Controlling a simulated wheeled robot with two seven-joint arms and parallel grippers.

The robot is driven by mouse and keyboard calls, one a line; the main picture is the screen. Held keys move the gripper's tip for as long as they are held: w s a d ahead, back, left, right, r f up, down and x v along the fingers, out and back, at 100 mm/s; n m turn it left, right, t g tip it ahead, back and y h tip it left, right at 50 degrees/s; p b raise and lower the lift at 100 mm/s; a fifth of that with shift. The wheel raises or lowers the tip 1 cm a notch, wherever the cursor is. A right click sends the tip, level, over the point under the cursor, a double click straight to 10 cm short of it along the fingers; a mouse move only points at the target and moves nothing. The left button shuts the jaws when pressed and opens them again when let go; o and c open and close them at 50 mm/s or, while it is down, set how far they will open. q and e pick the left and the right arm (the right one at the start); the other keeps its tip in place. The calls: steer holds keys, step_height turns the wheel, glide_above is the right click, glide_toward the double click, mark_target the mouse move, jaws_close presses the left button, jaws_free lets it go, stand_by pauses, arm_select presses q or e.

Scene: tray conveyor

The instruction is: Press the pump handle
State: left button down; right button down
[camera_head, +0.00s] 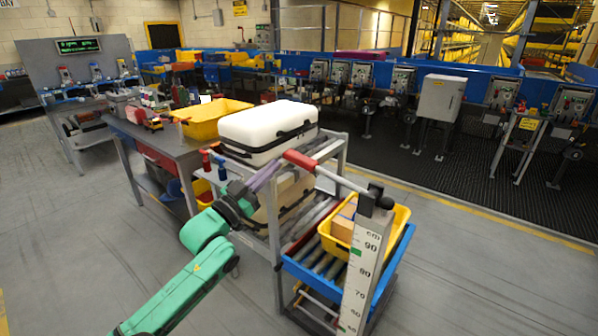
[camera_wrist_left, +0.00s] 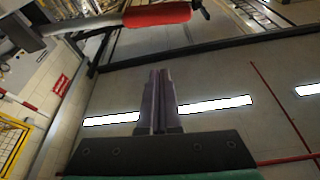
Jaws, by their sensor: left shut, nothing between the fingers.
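The pump handle has a red grip (camera_head: 300,160) on a metal bar. The bar runs right to the top of an upright post (camera_head: 362,270) marked with a cm scale. The red grip also shows at the top of the left wrist view (camera_wrist_left: 158,14). My left gripper (camera_head: 274,170) has purple fingers, shut and empty, just left of the red grip in the head view. In the left wrist view the fingertips (camera_wrist_left: 160,72) are apart from the grip in the picture. My right gripper is not in view.
A shelf rack with a white case (camera_head: 268,131) stands behind the handle. A yellow bin (camera_head: 402,215) with a box sits beside the post. A table with a yellow tray (camera_head: 212,119) stands further left. The floor (camera_head: 480,270) at right is clear.

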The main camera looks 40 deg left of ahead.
arm_select(q)
step_height(320, 180, up, 4)
steer(key=p, duration=0.3)
glide_above(295, 158)
steer(key=s+d, duration=0.1)
step_height(295, 158, down, 4)
steer(key=shift+a+f, duration=0.1)
steer(key=shift+a, duration=0.05)
steer(key=shift+f, duration=0.3)
